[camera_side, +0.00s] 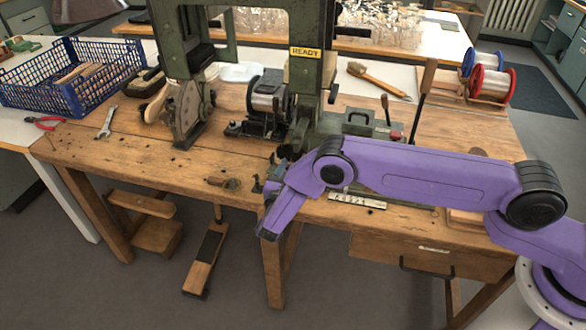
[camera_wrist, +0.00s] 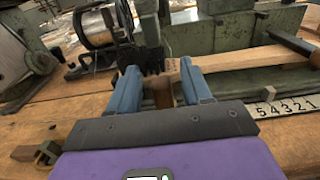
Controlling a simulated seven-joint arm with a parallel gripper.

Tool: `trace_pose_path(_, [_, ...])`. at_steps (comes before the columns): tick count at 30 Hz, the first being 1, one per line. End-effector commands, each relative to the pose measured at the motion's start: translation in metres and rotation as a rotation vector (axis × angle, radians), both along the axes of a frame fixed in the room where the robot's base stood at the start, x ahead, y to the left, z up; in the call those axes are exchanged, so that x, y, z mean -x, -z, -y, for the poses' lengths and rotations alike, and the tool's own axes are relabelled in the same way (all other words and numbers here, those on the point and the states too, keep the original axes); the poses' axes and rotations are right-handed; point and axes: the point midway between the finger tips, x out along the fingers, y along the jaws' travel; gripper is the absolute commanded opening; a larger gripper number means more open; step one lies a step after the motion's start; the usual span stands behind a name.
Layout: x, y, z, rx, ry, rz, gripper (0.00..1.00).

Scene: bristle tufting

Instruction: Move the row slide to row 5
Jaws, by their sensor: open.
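My gripper (camera_wrist: 160,86) is open, its two blue fingers pointing at the base of the green tufting machine. A small wooden piece (camera_wrist: 162,97) shows between the fingers; I cannot tell if they touch it. A small marked tag (camera_wrist: 172,66) is just beyond the fingertips. The row scale (camera_wrist: 285,107), reading 5 4 3 2 1 from left to right, lies right of the gripper; it also shows in the side view (camera_side: 358,200). A green slide bed (camera_wrist: 240,83) runs behind the scale, with a long wooden bar (camera_wrist: 250,57) above it. I cannot tell the row slide's setting.
The green machine (camera_side: 325,70) bears a yellow READY sign (camera_side: 305,52). A wire spool (camera_side: 268,92) stands left of it. A blue crate (camera_side: 70,85), red pliers (camera_side: 45,123) and a wrench (camera_side: 106,122) are at the left. The front left of the bench is mostly clear.

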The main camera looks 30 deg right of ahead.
Motion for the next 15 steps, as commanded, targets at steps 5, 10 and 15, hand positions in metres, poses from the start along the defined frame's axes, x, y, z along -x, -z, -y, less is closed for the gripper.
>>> trace_pose_path(5, [-0.0041,0.0000,0.0040,0.000,0.000,0.000,0.49])
trace_pose_path(10, [-0.0040,0.0000,0.0039,0.000,0.000,0.000,0.49])
trace_pose_path(15, [-0.0038,0.0000,0.0037,0.000,-0.001,0.000,0.03])
